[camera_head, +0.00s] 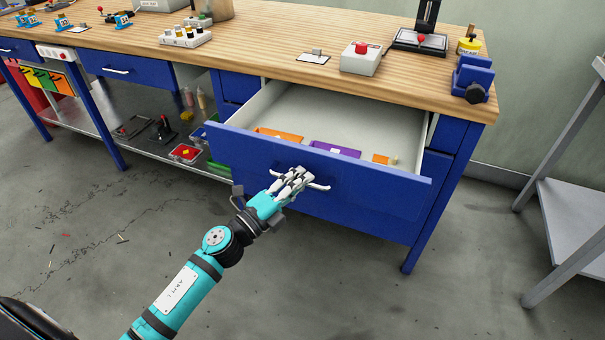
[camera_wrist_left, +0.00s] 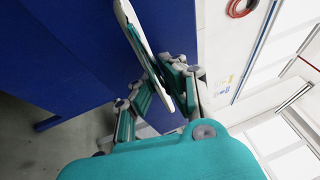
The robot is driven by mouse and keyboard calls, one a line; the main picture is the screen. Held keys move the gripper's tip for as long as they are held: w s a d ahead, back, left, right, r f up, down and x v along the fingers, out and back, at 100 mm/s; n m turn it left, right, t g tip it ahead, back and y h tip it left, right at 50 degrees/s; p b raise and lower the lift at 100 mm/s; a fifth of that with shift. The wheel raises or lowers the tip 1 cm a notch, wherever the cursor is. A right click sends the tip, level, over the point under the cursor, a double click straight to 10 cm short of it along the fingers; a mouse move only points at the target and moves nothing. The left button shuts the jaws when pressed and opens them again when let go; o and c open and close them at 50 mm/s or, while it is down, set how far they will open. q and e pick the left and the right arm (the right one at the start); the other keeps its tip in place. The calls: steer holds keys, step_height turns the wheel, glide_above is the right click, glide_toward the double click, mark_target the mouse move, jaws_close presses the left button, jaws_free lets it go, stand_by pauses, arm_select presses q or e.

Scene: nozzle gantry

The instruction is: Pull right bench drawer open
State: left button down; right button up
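The right bench drawer (camera_head: 385,195) has a blue front and stands pulled well out from the bench; its pale interior shows. Its white bar handle (camera_head: 319,187) is partly hidden by my left gripper (camera_head: 292,180) in the head view. My left gripper is at the middle of the drawer front, with its fingers closed around the handle. In the left wrist view the handle (camera_wrist_left: 140,40) runs between the fingers (camera_wrist_left: 165,95), beside the blue drawer front (camera_wrist_left: 75,50). My right gripper is in neither view.
Inside the drawer lie an orange item (camera_head: 280,135), a purple item (camera_head: 335,149) and a small orange-yellow piece (camera_head: 384,159). The wooden benchtop (camera_head: 270,45) holds a red-button box (camera_head: 361,58) and a blue vise (camera_head: 472,80). A grey shelf (camera_head: 575,215) stands right. The floor before the drawer is clear.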

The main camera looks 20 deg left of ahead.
arm_select(q)
steer(key=shift+s+f, duration=0.15)
steer(key=shift+s, duration=0.1)
steer(key=c, duration=1.4)
jaws_free()
steer(key=v, duration=1.2)
steer(key=shift+w+a, duration=0.1)
